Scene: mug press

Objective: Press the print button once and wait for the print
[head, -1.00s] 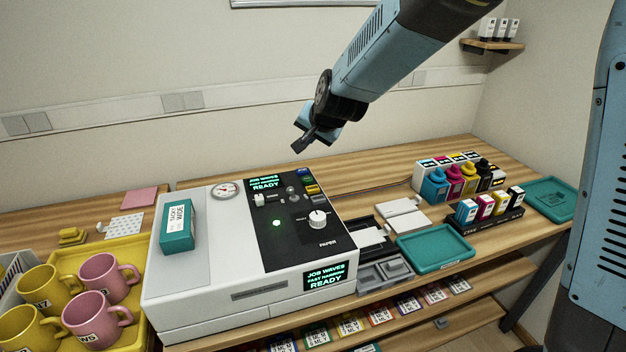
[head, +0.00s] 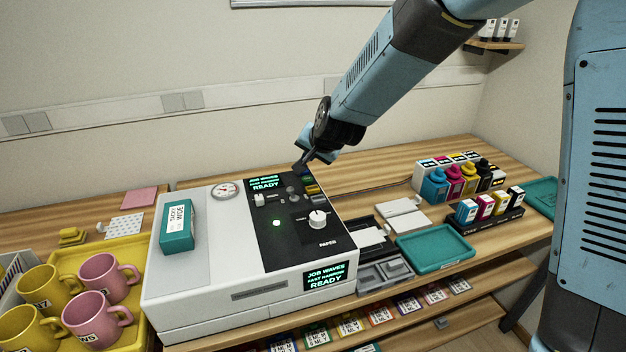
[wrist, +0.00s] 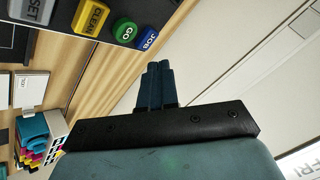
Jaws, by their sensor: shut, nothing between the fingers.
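The white printer (head: 180,285) stands on the bench with a black control panel (head: 285,250). Its front display (head: 326,277) and its top display (head: 265,183) read JOB WAVES and READY. At the panel's back right, the wrist view shows a blue JOB button (wrist: 146,39), a green GO button (wrist: 125,31), a yellow CLEAN button (wrist: 90,17) and a dark RESET button (wrist: 32,9). My gripper (head: 299,170) is shut and empty by the panel's back right corner. In the wrist view its fingertips (wrist: 159,66) are nearest the JOB button, apparently apart from it.
A teal box (head: 177,226) sits on the printer's left. Yellow and pink mugs (head: 98,318) stand in a yellow tray (head: 68,262) at left. Ink bottles (head: 455,181), cartridges (head: 488,208) and a teal tray (head: 436,249) are at right. The wall rises behind the bench.

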